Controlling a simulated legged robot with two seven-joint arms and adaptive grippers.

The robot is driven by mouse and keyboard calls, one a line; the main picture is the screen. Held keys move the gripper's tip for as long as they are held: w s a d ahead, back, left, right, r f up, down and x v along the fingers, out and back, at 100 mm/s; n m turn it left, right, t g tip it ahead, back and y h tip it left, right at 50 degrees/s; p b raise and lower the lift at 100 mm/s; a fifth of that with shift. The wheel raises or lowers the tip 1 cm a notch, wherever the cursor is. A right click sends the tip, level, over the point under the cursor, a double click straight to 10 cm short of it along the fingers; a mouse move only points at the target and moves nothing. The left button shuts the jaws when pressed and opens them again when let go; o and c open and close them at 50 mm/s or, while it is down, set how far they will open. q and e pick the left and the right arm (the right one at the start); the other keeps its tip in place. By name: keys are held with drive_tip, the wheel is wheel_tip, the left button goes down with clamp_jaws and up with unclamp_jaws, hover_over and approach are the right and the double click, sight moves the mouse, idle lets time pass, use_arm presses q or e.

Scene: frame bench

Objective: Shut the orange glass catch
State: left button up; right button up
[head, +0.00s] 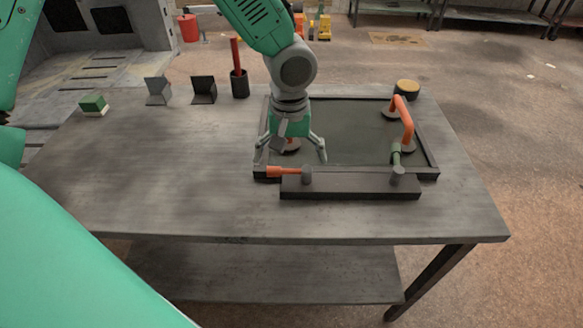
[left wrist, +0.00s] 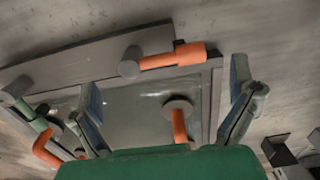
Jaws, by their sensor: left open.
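The orange glass catch (head: 284,171) lies along the front bar of the dark frame, its lever pointing left from a grey round pivot (head: 306,176). In the left wrist view the orange catch (left wrist: 172,59) points right along the bar, off the glass pane. A green catch (head: 396,157) on the same bar's right end points back over the glass (head: 345,135). My left gripper (head: 290,160) is open and empty, pointing down above the frame's left front part, behind the orange lever. Its fingers in the left wrist view (left wrist: 165,105) are spread apart, touching nothing that I can make out. My right gripper is not in view.
An orange-handled suction lifter (head: 405,120) stands on the glass at right; another orange handle (left wrist: 179,125) is below my left gripper. A dark cup with a red stick (head: 239,84), angled blocks (head: 204,91) and a green block (head: 93,104) stand at back left. The bench's left front is clear.

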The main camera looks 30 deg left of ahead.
use_arm(q)
drive_tip(key=shift+a+f, duration=0.2)
drive_tip(key=shift+f, duration=0.7)
drive_tip(key=shift+a+f, duration=0.15)
drive_tip(key=shift+f, duration=0.75)
drive_tip(key=shift+d, duration=0.1)
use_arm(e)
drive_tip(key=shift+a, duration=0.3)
use_arm(q)
drive_tip(key=shift+d, duration=0.1)
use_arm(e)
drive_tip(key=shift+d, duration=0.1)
use_arm(q)
drive_tip(key=shift+d, duration=0.1)
drive_tip(key=c, duration=1.6)
drive_tip(key=shift+r, duration=0.1)
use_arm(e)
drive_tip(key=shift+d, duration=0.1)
